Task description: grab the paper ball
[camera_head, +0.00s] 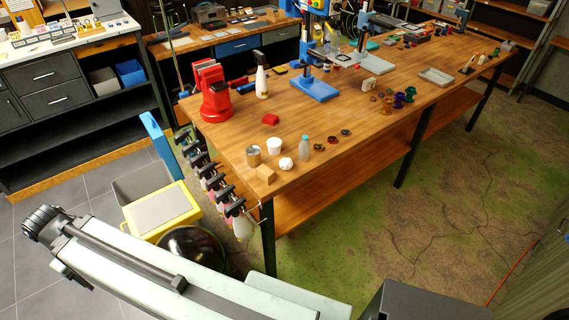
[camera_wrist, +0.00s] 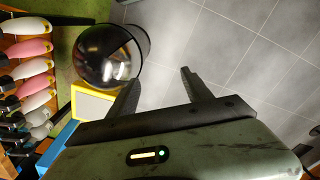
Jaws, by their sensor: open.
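The paper ball (camera_head: 286,163) is a small white crumpled lump on the near end of the long wooden workbench (camera_head: 330,130) in the head view. It sits between a white cup (camera_head: 274,145), a wooden block (camera_head: 266,173) and a grey bottle with a teal cap (camera_head: 305,148). In the wrist view my gripper (camera_wrist: 160,76) is open, with its two dark fingers apart and nothing between them. It points over grey floor tiles, away from the bench top. The paper ball is not in the wrist view.
A tin can (camera_head: 253,156) stands near the bench corner. Below are a yellow box (camera_head: 163,212) and a round black bin (camera_wrist: 108,56). A red dispenser (camera_head: 214,92) stands farther left on the bench.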

